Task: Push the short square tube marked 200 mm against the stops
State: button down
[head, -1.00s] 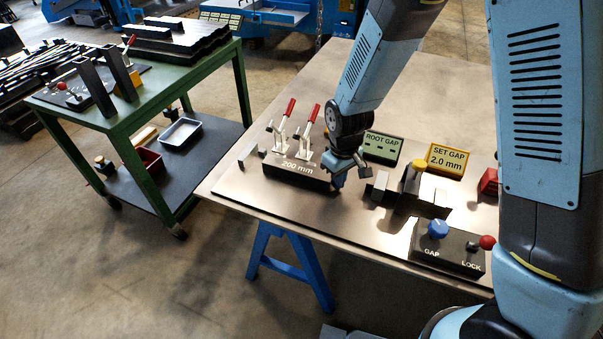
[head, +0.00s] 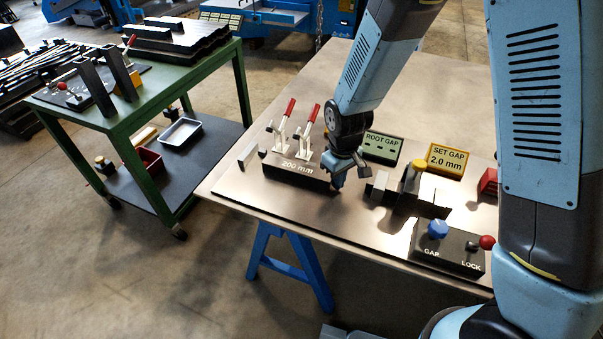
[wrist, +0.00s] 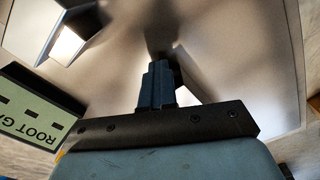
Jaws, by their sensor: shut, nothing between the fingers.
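The short black square tube marked 200 mm (head: 290,172) lies on the steel table in front of two toggle clamps (head: 297,135) with red handles. A small upright grey plate (head: 247,154) stands just beyond its left end, possibly a stop. My gripper (head: 338,182) is low over the table at the tube's right end. I cannot tell whether it touches the tube. In the wrist view my gripper (wrist: 157,85) shows its fingers together and empty, with the tube not clearly visible.
Grey blocks (head: 380,188) stand close to the right of my gripper. Behind are the green ROOT GAP sign (head: 381,147) and the yellow SET GAP sign (head: 446,160). A control box with a blue knob (head: 437,229) sits front right. Bare table (head: 300,215) lies in front of the tube.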

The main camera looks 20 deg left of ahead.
jog(key=shift+s+d+f, duration=0.3)
jog(key=shift+f, duration=0.15)
jog(key=shift+d, duration=0.45)
jog(key=shift+w+a+r, duration=0.15)
jog(key=shift+r, duration=0.6)
notch_tip(320, 180, up, 6)
jog(key=shift+w+f, duration=0.1)
jog(key=shift+f, duration=0.05)
